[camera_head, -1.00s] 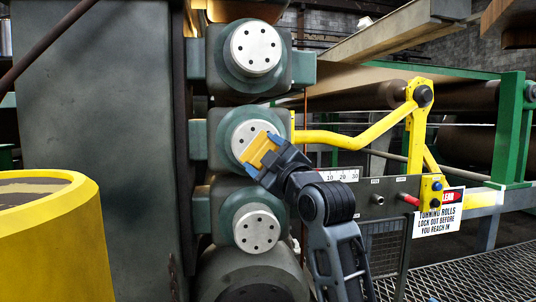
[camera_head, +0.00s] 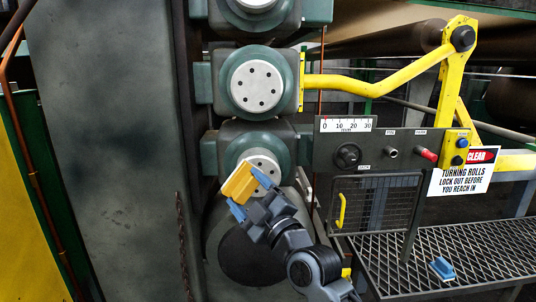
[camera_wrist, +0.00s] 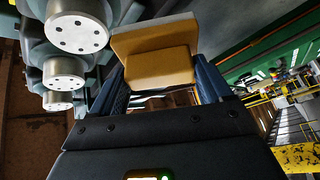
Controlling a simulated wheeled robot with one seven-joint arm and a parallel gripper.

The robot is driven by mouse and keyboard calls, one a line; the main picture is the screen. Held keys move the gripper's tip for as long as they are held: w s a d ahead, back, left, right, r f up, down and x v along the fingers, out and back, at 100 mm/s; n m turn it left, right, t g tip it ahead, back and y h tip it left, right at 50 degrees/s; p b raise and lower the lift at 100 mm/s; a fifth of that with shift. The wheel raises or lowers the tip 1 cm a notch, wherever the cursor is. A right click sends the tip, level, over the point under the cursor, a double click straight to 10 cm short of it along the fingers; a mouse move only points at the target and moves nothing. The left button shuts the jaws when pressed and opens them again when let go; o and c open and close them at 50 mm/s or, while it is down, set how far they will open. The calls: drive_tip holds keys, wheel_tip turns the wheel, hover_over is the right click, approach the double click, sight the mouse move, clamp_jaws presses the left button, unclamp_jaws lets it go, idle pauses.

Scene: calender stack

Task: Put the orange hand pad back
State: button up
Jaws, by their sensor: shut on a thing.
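The orange hand pad (camera_head: 239,183) is a small block held at the tip of my gripper (camera_head: 249,194). In the wrist view the pad (camera_wrist: 160,68) sits between the two blue fingers of my gripper (camera_wrist: 160,78), and a pale layer (camera_wrist: 155,33) shows along its far side. My gripper is shut on the pad, in front of the lowest white roll end in the head view. The pad partly covers that roll end; I cannot tell whether they touch. A blue pad with a grey base (camera_head: 441,268) lies on the mesh shelf (camera_head: 480,250) at the lower right.
Green roll housings with white bolted ends (camera_head: 257,86) stand above my gripper. A grey control panel (camera_head: 380,150) with a scale, knob and red handle is to the right. A mesh gate (camera_head: 375,205) with a yellow handle hangs below it. Much of the shelf is bare.

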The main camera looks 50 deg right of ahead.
drive_tip(key=s+a+f+n+y, duration=0.1)
drive_tip(key=a+f+y, duration=0.1)
drive_tip(key=a+f, duration=0.4)
drive_tip(key=s+a+f+n+y, duration=0.1)
drive_tip(key=a+f, duration=0.5)
drive_tip(key=f, duration=1.1)
drive_tip(key=s+a+f+n+y, duration=0.1)
drive_tip(key=s+a+f+y, duration=0.1)
drive_tip(key=a+f, duration=0.5)
wheel_tip(320, 180, down, 4)
drive_tip(key=shift+s+f+t+y, duration=0.25)
drive_tip(key=shift+t+y, duration=0.15)
